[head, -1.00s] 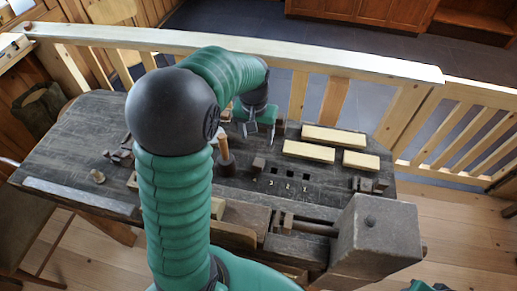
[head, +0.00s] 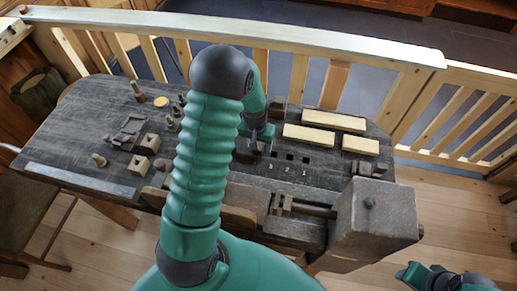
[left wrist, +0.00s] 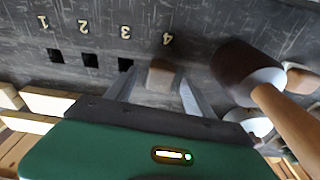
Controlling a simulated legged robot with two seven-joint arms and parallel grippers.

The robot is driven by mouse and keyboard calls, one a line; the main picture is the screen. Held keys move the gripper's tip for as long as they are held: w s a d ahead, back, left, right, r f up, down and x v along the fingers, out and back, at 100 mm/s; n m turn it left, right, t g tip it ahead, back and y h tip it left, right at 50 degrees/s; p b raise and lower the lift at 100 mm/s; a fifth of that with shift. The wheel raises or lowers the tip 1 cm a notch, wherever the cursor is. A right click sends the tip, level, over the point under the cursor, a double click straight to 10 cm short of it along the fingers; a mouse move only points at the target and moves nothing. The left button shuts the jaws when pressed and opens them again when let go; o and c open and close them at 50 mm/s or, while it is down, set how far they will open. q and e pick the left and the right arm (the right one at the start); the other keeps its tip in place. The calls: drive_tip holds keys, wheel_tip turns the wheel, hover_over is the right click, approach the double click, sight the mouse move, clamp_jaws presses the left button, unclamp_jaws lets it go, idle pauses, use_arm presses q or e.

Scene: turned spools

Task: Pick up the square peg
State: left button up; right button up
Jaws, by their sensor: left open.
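The square peg (left wrist: 163,76) is a small brown block standing by the number 4 in the left wrist view, in line with the row of square holes. My left gripper (left wrist: 155,88) is open, with one finger on each side of the peg and a gap showing at the tips. In the head view my left gripper (head: 256,146) is low over the dark bench (head: 75,135), and it and the arm largely hide the peg. Part of my right arm, with its gripper (head: 432,276), shows at the bottom right; its jaw opening is unclear.
A mallet with a dark head (left wrist: 238,72) and wooden handle (left wrist: 290,122) stands close beside the right finger. Square holes (head: 290,157) lie right of the gripper. Pale bars (head: 308,136) lie behind. A vise-like block (head: 372,220) stands at the front right.

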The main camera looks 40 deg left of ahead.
use_arm(q)
drive_tip(key=shift+f, duration=0.15)
drive_tip(key=c, duration=0.6)
clamp_jaws()
